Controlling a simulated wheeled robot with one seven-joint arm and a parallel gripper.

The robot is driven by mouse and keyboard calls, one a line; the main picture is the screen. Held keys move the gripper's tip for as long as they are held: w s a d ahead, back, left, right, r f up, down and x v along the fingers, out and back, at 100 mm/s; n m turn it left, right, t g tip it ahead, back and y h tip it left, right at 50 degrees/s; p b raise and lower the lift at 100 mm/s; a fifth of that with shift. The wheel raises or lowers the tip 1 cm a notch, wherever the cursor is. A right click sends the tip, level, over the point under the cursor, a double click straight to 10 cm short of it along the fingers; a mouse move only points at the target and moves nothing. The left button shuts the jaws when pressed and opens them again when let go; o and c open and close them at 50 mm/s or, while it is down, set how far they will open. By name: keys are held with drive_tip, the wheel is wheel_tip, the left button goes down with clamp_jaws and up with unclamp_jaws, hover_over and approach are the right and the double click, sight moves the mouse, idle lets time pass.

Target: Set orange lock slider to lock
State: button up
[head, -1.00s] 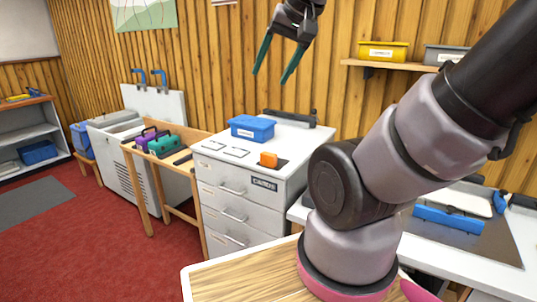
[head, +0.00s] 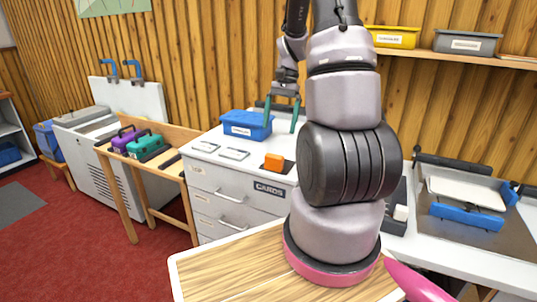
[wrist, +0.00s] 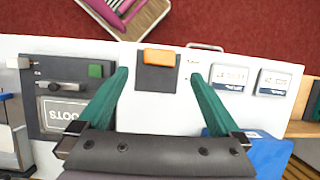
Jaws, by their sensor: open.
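The orange lock slider (head: 273,161) is a small orange block on a dark plate on top of the grey drawer cabinet (head: 235,193). In the wrist view the orange slider (wrist: 159,57) sits at the end of its dark plate (wrist: 157,78) near the cabinet's edge. My gripper (head: 281,131) hangs over the cabinet top, pointing down, with green fingers. In the wrist view its fingers (wrist: 160,78) are spread to either side of the slider plate, open and empty. I cannot tell how high they are above it.
A blue box (head: 247,125) stands on the cabinet behind the slider. Two labelled plates (head: 219,151) lie left of it. A dark device with a green button (wrist: 70,100) stands on the other side. A wooden table (head: 226,265) is in front.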

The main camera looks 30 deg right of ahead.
sight(274, 155)
drive_tip(key=x, duration=1.1)
drive_tip(key=shift+w+d+f, duration=0.1)
drive_tip(key=shift+d+f, duration=0.05)
drive_tip(key=shift+f, duration=0.25)
